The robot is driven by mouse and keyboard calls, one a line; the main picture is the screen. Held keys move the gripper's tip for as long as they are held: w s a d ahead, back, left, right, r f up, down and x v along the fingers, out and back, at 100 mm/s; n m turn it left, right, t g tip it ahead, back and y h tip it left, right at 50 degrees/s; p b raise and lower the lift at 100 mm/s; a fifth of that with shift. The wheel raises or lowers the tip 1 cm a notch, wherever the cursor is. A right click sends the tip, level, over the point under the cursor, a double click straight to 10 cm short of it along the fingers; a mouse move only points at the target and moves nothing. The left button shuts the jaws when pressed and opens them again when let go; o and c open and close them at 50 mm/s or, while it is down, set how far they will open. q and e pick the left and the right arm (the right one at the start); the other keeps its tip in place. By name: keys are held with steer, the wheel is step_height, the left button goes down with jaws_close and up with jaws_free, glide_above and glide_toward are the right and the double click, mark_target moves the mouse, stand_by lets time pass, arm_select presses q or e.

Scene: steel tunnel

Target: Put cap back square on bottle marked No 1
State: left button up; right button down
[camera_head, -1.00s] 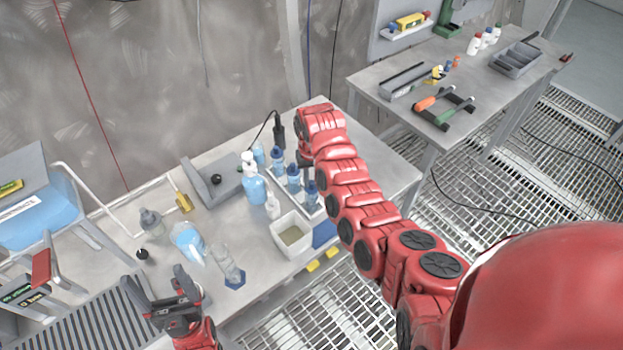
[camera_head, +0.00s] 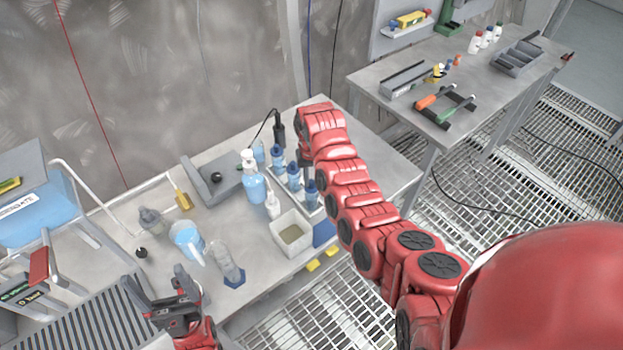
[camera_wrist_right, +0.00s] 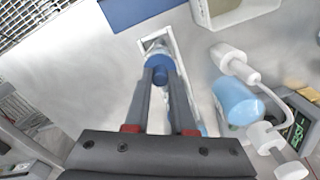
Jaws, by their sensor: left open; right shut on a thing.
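Several small blue-capped bottles stand in a row in a pale tray, among them a middle one (camera_head: 293,175) and a front one (camera_head: 311,193). I cannot read their markings, so I cannot tell which is No 1. My right gripper (camera_wrist_right: 160,78) is shut on a blue cap-like piece (camera_wrist_right: 160,60) at the tray. Whether a bottle is under that piece is hidden by the fingers. In the head view my right arm covers much of this gripper. My left gripper (camera_head: 157,290) is open and empty at the lower left, over the table's front edge.
A pump bottle (camera_head: 252,185), a white spray bottle (camera_head: 272,205) and a pale bin (camera_head: 292,240) stand left of and in front of the tray. A jug (camera_head: 187,237) and a clear bottle (camera_head: 226,260) are nearer my left gripper. A grey ribbed rack (camera_head: 90,320) is at lower left.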

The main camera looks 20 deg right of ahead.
stand_by(0.4)
steer(key=c, duration=0.7)
jaws_free()
steer(key=shift+o, duration=0.3)
steer(key=o, duration=0.6)
steer(key=shift+r, duration=0.15)
